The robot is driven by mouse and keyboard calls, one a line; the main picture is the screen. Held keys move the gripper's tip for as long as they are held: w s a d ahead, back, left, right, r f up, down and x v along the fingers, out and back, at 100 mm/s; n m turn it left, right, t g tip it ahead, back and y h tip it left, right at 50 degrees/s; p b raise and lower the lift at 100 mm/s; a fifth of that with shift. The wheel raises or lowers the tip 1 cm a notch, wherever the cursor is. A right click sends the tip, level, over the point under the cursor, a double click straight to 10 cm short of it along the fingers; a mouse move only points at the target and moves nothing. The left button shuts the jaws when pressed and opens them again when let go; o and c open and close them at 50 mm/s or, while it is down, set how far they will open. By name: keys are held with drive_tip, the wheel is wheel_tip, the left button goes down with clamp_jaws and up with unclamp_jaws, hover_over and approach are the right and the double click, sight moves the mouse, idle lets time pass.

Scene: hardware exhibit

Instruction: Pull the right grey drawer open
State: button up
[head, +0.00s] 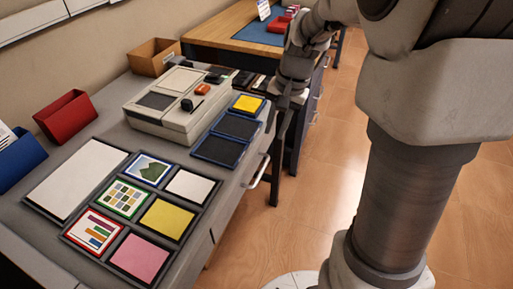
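The grey desk (42,235) runs along the left, and its drawer fronts face right toward the floor. The right grey drawer is seen at a steep angle, with a pale bar handle (258,172) on its front. I cannot tell from this angle whether the drawer stands slightly out. My gripper (279,135) hangs beside the desk's far right edge, beyond the handle in the picture and apparently apart from it. Its fingers are small and partly merge with the dark background, so their opening is unclear. I see nothing held in it.
On the desk are a grey device (165,118) with an orange button, blue-edged trays (219,151), picture cards (124,198), a red bin (66,116) and a cardboard box (153,57). A wooden workbench (222,22) stands behind. The wooden floor (290,225) right of the desk is clear.

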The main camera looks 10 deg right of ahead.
sight(262, 170)
drive_tip(key=f+b, duration=0.1)
drive_tip(key=f, duration=0.4)
drive_tip(key=w+a+f+b, duration=0.1)
drive_tip(key=f+b, duration=0.1)
drive_tip(key=f, duration=0.3)
drive_tip(key=a+f+b, duration=0.1)
drive_tip(key=f+b, duration=0.1)
drive_tip(key=f, duration=0.3)
drive_tip(key=shift+w+a+f, duration=0.25)
drive_tip(key=shift+w, duration=0.1)
clamp_jaws()
idle(0.6)
